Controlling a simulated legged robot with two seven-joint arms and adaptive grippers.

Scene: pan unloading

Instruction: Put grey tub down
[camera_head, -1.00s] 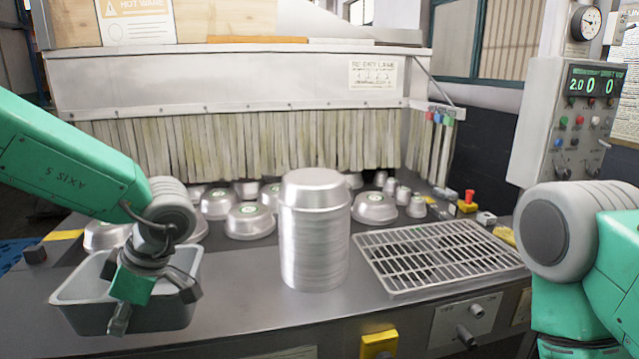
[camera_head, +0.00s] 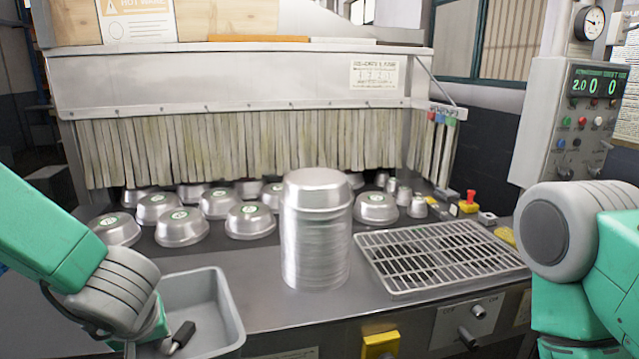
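The grey tub (camera_head: 228,312) is at the lower left of the head view, at the front edge of the steel counter. It looks empty where its inside shows. My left gripper (camera_head: 178,338) is at the tub's left and near side, with one dark finger over the inside of the tub. The rest of this gripper is hidden by my arm and the picture's lower edge, so I cannot tell whether it grips the rim. Whether the tub rests on anything is also hidden. My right arm is at the right edge; its gripper is out of view.
A tall stack of metal pans (camera_head: 316,235) stands mid-counter, right of the tub. Several upturned pans (camera_head: 181,228) sit behind, before the strip curtain (camera_head: 250,150). A metal grate (camera_head: 440,258) lies to the right, with a control box (camera_head: 580,120) beyond it.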

